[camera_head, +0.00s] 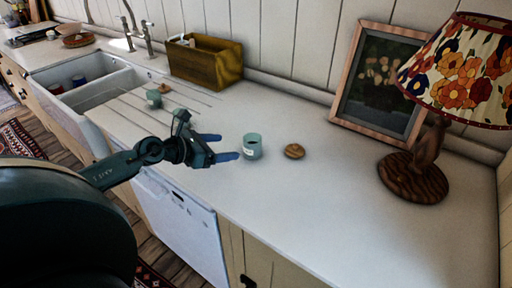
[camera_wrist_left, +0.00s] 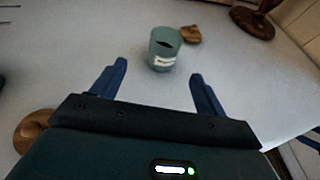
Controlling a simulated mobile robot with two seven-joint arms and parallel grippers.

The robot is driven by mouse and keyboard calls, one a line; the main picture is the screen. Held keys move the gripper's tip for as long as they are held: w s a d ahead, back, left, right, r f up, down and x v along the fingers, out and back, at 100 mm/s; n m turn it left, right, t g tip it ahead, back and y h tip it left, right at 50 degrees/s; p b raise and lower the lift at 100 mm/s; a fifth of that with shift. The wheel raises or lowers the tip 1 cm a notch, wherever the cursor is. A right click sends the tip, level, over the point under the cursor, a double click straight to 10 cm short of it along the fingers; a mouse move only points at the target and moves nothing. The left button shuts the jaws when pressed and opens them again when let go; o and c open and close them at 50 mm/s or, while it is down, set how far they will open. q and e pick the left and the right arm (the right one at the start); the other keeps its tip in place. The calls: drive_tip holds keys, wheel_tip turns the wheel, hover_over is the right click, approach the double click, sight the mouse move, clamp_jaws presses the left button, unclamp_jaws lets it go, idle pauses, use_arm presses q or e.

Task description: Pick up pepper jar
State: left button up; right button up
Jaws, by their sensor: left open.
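A small teal jar (camera_head: 253,147) with a white label stands upright and lidless on the white counter. The label is too small to read, so I cannot tell for sure that it is the pepper jar. My left gripper (camera_head: 229,147) is open and empty, its blue fingers pointing at this jar from the left. In the left wrist view the jar (camera_wrist_left: 163,52) stands just ahead of the fingertips, roughly centred between them. A round wooden lid (camera_head: 294,151) lies on the counter right of the jar.
Another teal jar (camera_head: 154,99) stands near the sink (camera_head: 97,88), with a wooden lid (camera_head: 164,88) beside it. A wooden box (camera_head: 204,65) and a framed picture (camera_head: 378,85) stand along the wall. A lamp (camera_head: 415,176) stands at right. The front counter is clear.

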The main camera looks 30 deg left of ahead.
sight(245, 149)
use_arm(q)
drive_tip(key=b+x, duration=0.1)
drive_tip(key=x, duration=0.4)
drive_tip(key=shift+w+d+f, duration=0.15)
drive_tip(key=shift+w, duration=0.05)
drive_tip(key=b+x, duration=0.1)
drive_tip(key=x, duration=0.2)
drive_tip(key=f+b+x, duration=0.1)
drive_tip(key=x, duration=0.1)
drive_tip(key=shift+s+d+b, duration=0.2)
drive_tip(key=shift+d+b, duration=0.05)
drive_tip(key=shift+b, duration=0.05)
drive_tip(key=shift+w+d, duration=0.1)
drive_tip(key=shift+w, duration=0.15)
use_arm(e)
drive_tip(key=shift+w+a+f+n+t+y, duration=0.15)
drive_tip(key=shift+w+a+n+t+y, duration=0.2)
drive_tip(key=shift+a, duration=0.45)
use_arm(q)
drive_tip(key=c, duration=1.1)
use_arm(e)
drive_tip(key=shift+s+d+f, duration=0.1)
drive_tip(key=shift+s+f, duration=0.15)
drive_tip(key=shift+f, duration=0.05)
